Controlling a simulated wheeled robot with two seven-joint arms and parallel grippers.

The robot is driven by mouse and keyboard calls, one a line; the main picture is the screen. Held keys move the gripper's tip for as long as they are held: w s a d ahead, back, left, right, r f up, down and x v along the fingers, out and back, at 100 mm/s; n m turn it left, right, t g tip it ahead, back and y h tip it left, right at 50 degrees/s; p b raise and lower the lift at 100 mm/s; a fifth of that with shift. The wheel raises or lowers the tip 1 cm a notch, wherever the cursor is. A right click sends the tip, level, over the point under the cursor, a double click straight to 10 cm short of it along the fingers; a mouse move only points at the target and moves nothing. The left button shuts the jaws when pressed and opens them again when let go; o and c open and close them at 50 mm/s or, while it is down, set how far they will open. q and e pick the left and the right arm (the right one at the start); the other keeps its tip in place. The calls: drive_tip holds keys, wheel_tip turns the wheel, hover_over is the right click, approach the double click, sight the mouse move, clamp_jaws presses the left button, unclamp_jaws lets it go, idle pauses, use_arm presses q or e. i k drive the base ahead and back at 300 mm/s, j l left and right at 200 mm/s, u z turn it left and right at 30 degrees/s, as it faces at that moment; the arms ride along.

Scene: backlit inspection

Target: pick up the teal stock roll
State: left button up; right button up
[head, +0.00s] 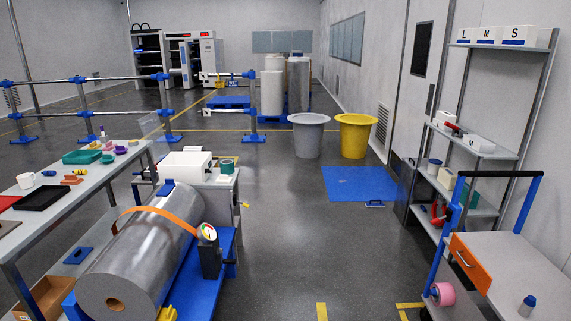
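A small teal roll (227,163) lies on the grey table beside the white machine (185,166), left of the picture's middle. It looks like the teal stock roll, and nothing seems to hold it. Another teal thing (470,197) on the right shelf is partly hidden behind the cart frame, and I cannot tell what it is. Neither of my grippers shows in the head view.
A large grey roll (135,250) with an orange strap lies on a blue cradle in front of the table. A workbench (120,165) stands left; a cart (510,265) stands right. The floor between (290,235) is clear. Grey (308,140) and yellow bins (355,138) stand farther back.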

sight(227, 166)
drive_tip(key=i, duration=3.35)
